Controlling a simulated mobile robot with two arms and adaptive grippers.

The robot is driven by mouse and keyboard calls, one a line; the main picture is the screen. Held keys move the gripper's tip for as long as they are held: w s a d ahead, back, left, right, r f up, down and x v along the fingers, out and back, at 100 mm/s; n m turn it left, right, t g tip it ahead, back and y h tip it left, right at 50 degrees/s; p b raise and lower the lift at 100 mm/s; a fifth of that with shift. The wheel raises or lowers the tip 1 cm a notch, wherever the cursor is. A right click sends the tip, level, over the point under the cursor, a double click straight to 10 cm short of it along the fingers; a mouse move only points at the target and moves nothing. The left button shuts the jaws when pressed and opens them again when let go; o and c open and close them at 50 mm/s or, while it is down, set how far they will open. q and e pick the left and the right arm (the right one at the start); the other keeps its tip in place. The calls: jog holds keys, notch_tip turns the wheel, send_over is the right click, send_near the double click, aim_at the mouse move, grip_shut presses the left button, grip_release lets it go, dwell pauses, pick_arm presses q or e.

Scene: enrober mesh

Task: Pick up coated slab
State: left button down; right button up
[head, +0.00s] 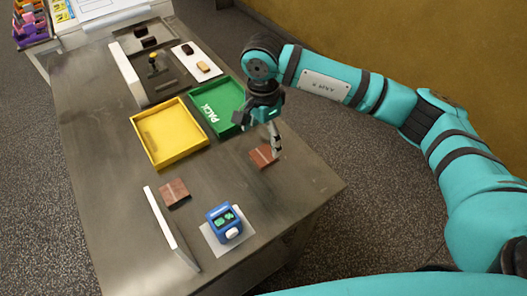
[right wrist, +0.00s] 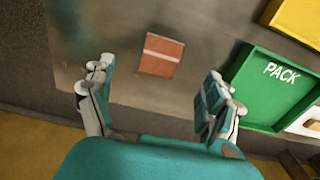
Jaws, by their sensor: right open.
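Two dark brown slabs lie at the back of the table in the head view, a nearer one (head: 149,42) and a farther one (head: 141,30). A tan slab and a dark one (head: 203,66) appear on a white board. I cannot tell from looks which is the coated slab. My right gripper (head: 275,150) points down over a reddish-brown square with a pale line (head: 262,157). In the right wrist view the open fingers (right wrist: 158,90) are empty, and the square (right wrist: 161,55) lies below and beyond them, apart. My left gripper is out of view.
A green PACK tray (head: 237,122) and a yellow tray (head: 137,126) stand mid-table, both seemingly empty. A second reddish-brown square (head: 174,192), an upright white panel (head: 168,226) and a blue device (head: 225,222) are nearer. A dark station with a white panel (head: 124,72) stands behind.

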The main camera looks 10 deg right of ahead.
aim_at(264, 155)
notch_tip(264, 155, down, 2)
jog(key=shift+f, duration=0.1)
jog(key=shift+f+p, duration=0.35)
jog(key=shift+p, duration=0.2)
notch_tip(264, 155, down, 4)
jog(key=shift+w+d+r+p, duration=0.15)
jog(key=shift+p, duration=0.6)
jog(key=shift+f, duration=0.35)
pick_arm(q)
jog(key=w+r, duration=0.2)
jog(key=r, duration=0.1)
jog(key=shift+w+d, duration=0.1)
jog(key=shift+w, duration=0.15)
pick_arm(e)
jog(key=c, duration=1.3)
